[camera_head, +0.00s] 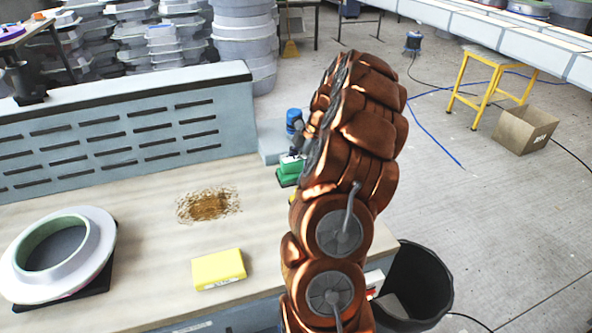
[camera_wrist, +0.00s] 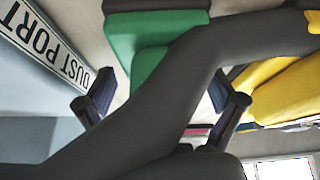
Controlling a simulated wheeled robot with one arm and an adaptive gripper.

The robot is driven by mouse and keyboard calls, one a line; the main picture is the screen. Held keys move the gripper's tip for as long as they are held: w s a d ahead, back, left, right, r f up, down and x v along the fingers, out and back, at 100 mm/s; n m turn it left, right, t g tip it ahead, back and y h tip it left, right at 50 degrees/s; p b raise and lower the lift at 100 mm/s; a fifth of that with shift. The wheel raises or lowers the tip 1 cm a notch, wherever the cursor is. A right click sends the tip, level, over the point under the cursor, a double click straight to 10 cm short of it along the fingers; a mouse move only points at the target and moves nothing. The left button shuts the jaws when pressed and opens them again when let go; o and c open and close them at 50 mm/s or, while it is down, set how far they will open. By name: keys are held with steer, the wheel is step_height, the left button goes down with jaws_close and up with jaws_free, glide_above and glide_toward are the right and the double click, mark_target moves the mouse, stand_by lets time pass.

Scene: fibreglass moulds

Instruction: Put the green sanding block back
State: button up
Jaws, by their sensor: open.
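The green sanding block (camera_head: 289,170) rests at the right end of the workbench, close to the grey-blue dust panel, partly hidden by my copper arm. In the wrist view the green block (camera_wrist: 150,38) shows beyond and between the fingertips, with a dark grey band crossing in front of it. My gripper (camera_wrist: 161,80) is open, with one dark finger on each side. The fingers look apart from the block; exact depth is hard to tell. In the head view the gripper is mostly hidden beside the arm.
The ring mould (camera_head: 95,262) is at the left. A yellow object (camera_wrist: 285,92) is near the right finger. A dark bin (camera_head: 420,285) stands right.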

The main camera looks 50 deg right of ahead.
steer(key=shift+r, duration=0.2)
steer(key=shift+b+v, duration=1.35)
steer(key=shift+v, duration=4.6)
steer(key=shift+a, duration=0.1)
